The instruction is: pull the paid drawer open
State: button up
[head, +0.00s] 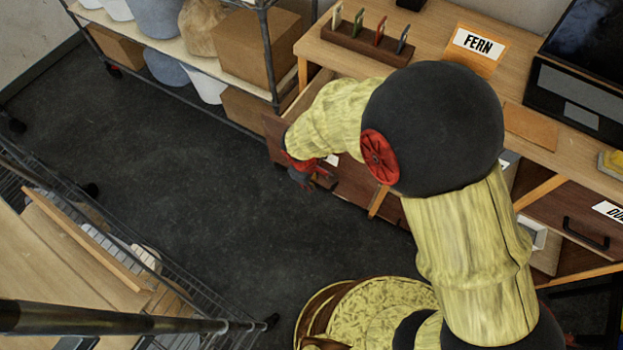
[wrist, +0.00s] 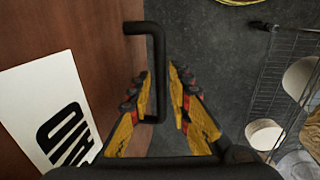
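The paid drawer has a brown front (head: 275,135) and a black bar handle. In the head view it stands out from the desk's left end, with a pale side (head: 312,84) showing, so it is partly open. In the wrist view the drawer front (wrist: 90,25) fills the left side, with a white label (wrist: 45,105) whose visible letters end in "ID". In the head view my gripper (head: 303,174) is small and partly hidden by my arm.
The desk (head: 525,85) carries a FERN sign (head: 478,45), a tag rack (head: 365,40) and a dark screen. Another drawer (head: 560,215) is at right. A shelf with pots and boxes (head: 258,45) stands at upper left, a wire cart (head: 90,235) at lower left. Dark floor (head: 180,170) between is clear.

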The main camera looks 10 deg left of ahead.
jog(key=shift+o, duration=1.1)
notch_tip(320, 180, up, 12)
jog(key=s, duration=0.2)
jog(key=shift+a, duration=0.35)
jog(key=shift+f, duration=0.15)
jog(key=s+d+r+m+t, duration=0.1)
jog(key=s+d+r+m, duration=0.2)
jog(key=d+r, duration=0.4)
jog(key=s+d+r+m+t, duration=0.1)
jog(key=s+d+r+m, duration=0.3)
jog(key=d, duration=0.8)
jog(key=s+d+r+m+t, duration=0.1)
jog(key=s+d+r+m, duration=0.2)
jog(key=d+r+m, duration=0.4)
notch_tip(320, 180, up, 4)
jog(key=d, duration=0.2)
jog(key=shift+s+d+t+y, duration=0.25)
jog(key=shift+d+t+y, duration=0.05)
jog(key=shift+y, duration=0.1)
